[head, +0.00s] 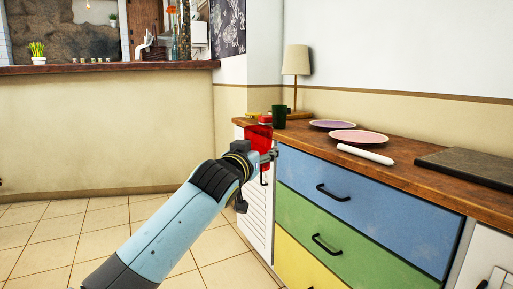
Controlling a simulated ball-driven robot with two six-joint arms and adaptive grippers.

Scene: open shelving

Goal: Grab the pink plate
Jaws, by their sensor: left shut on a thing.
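The pink plate (358,136) lies flat on the wooden top of the drawer cabinet, right of my left gripper and apart from it. My left gripper (268,156) is at the left front corner of the cabinet, near the counter edge. It is shut on a red object (258,136), which stands up above the jaws. The arm hides part of the grip. My right gripper is not in view.
A purple plate (332,124) lies just behind the pink one. A white cylinder (365,154) lies in front of it. A dark green cup (279,116), a lamp (296,65) and a dark flat board (470,166) are also on the wooden counter (405,151).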

